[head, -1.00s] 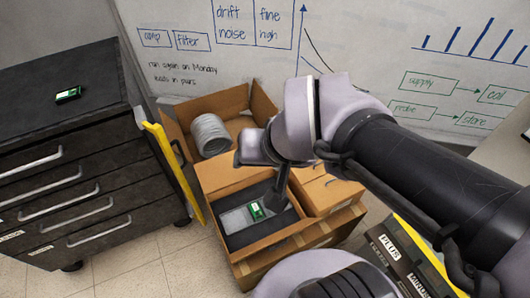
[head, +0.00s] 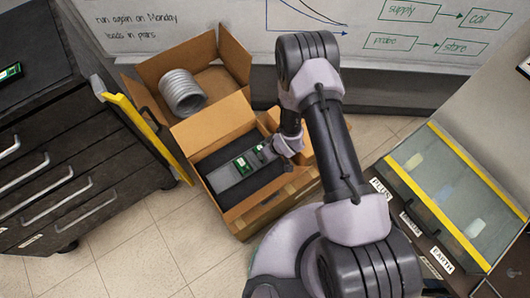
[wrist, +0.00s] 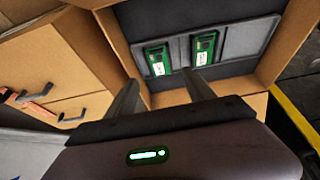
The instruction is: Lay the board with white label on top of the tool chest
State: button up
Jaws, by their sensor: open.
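Two green boards lie on a grey tray (wrist: 178,50) in an open cardboard box (head: 264,208). In the wrist view the left board (wrist: 156,55) and the right board (wrist: 205,45) each show a pale patch near the lower end, with print too small to read. One board also shows in the head view (head: 243,164). My gripper (wrist: 162,76) is open and empty, its fingers pointing into the box, with the left board roughly between them in the picture. The black tool chest (head: 45,115) stands at the left, with another green board (head: 10,72) on its top.
A second open carton (head: 222,72) with a grey coiled hose (head: 182,92) stands behind the box. A yellow bar (head: 150,132) runs along the chest's side. A yellow-edged case (head: 440,195) stands at the right. Tiled floor is free in front of the chest.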

jog(key=b+x, duration=0.1)
jog(key=x, duration=0.4)
jog(key=shift+s, duration=0.1)
jog(key=b+x, duration=0.2)
jog(key=x, duration=0.1)
jog(key=b+x, duration=0.1)
jog(key=x, duration=0.1)
jog(key=shift+s+d+f+b, duration=0.15)
jog(key=shift+d+f+b, duration=0.15)
jog(key=shift+d+b, duration=0.05)
jog(key=shift+r, duration=0.2)
jog(key=c, duration=1.3)
